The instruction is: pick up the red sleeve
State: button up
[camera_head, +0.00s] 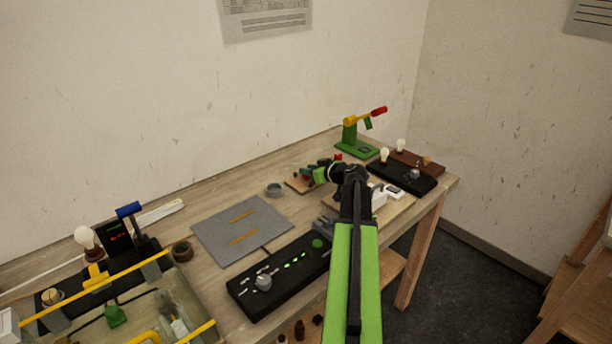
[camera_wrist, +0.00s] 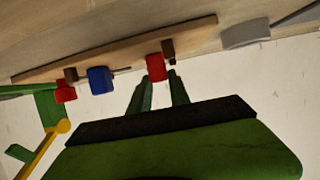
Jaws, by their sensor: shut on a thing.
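In the wrist view a red sleeve (camera_wrist: 155,67) sits between the fingertips of my gripper (camera_wrist: 160,77), which is shut on it. The sleeve is at a wooden strip (camera_wrist: 120,55), beside a small brown block (camera_wrist: 168,47). Whether it is clear of the strip cannot be told. A second red piece (camera_wrist: 65,92) and a blue piece (camera_wrist: 100,80) are farther left along the strip. In the head view my gripper (camera_head: 322,174) is over the rear of the bench, and my arm hides much of that spot.
A green stand with a yellow arm (camera_head: 352,134) is behind my gripper. A dark board with a bulb (camera_head: 402,178) is to the right. A grey mat (camera_head: 215,245), a black panel (camera_head: 245,300) and a small grey dish (camera_head: 274,190) lie to the left.

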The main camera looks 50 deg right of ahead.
jog(key=shift+r, duration=0.1)
grip_shut()
notch_tip(320, 180, up, 4)
jog(key=p, duration=0.4)
jog(key=shift+r, duration=0.15)
jog(key=s+d+r+p, duration=0.4)
jog(key=s+r+p, duration=0.2)
jog(key=s, duration=0.4)
jog(key=shift+s+d+r+p, duration=0.3)
jog(key=shift+d+p, duration=0.1)
jog(key=shift+p, duration=0.1)
jog(key=shift+f, duration=0.1)
